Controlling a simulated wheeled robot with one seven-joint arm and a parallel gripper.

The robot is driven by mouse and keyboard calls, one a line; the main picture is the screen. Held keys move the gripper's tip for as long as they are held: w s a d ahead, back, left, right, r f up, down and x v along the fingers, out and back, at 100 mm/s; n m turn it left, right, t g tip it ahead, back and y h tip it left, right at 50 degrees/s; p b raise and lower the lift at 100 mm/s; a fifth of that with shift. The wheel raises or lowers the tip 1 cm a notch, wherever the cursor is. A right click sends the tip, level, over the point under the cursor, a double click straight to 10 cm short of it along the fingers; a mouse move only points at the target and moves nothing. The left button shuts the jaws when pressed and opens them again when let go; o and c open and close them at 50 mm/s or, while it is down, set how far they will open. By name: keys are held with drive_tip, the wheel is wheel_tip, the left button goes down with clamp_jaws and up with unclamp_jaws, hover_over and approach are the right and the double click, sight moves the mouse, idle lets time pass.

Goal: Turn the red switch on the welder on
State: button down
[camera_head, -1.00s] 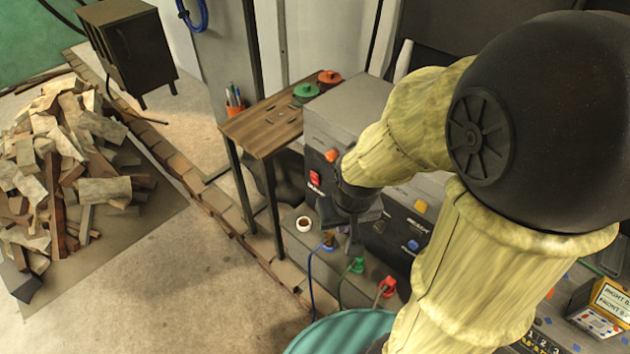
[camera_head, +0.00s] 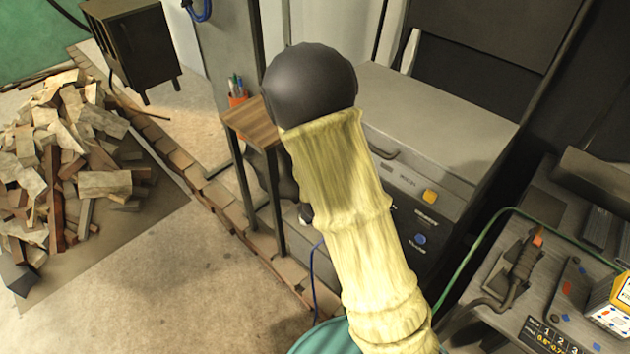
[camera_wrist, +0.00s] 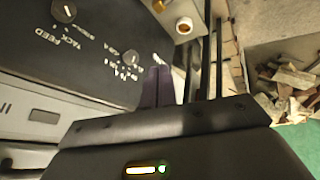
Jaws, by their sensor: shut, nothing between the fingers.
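The welder (camera_head: 440,120) is the grey cabinet behind my arm in the head view, with a dark front panel carrying a yellow and a blue control. Its red switch is hidden behind my arm there and I cannot make it out in the wrist view. The wrist view shows a dark welder panel (camera_wrist: 100,45) with white-marked dials and lettering. My gripper (camera_wrist: 157,75) is shut and empty in the wrist view, close beside that panel. In the head view my arm covers the gripper.
A small wooden-topped table (camera_head: 250,122) stands left of the welder; its dark legs (camera_wrist: 205,50) show in the wrist view. A bench (camera_head: 510,290) with tools is at right. A wood pile (camera_head: 70,160) lies left, with open floor between.

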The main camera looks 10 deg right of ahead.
drive_tip(key=w+d+f+n+t+h+b, duration=0.2)
drive_tip(key=w+f+n+t+h+b, duration=0.3)
drive_tip(key=f, duration=0.5)
drive_tip(key=w+a+n+t+y+b, duration=0.2)
drive_tip(key=a+n+t, duration=0.3)
drive_tip(key=n, duration=0.5)
drive_tip(key=w+t+y, duration=0.1)
drive_tip(key=t, duration=0.1)
drive_tip(key=shift+a+f+t+y, duration=0.25)
drive_tip(key=shift+f+t+y, duration=0.05)
drive_tip(key=shift+w, duration=0.1)
drive_tip(key=d+p+x, duration=0.1)
drive_tip(key=d+x, duration=0.1)
drive_tip(key=x, duration=1)
drive_tip(key=shift+d+r+p, duration=0.2)
drive_tip(key=shift+d+p, duration=0.1)
drive_tip(key=shift+d, duration=0.1)
drive_tip(key=shift+w+r, duration=0.1)
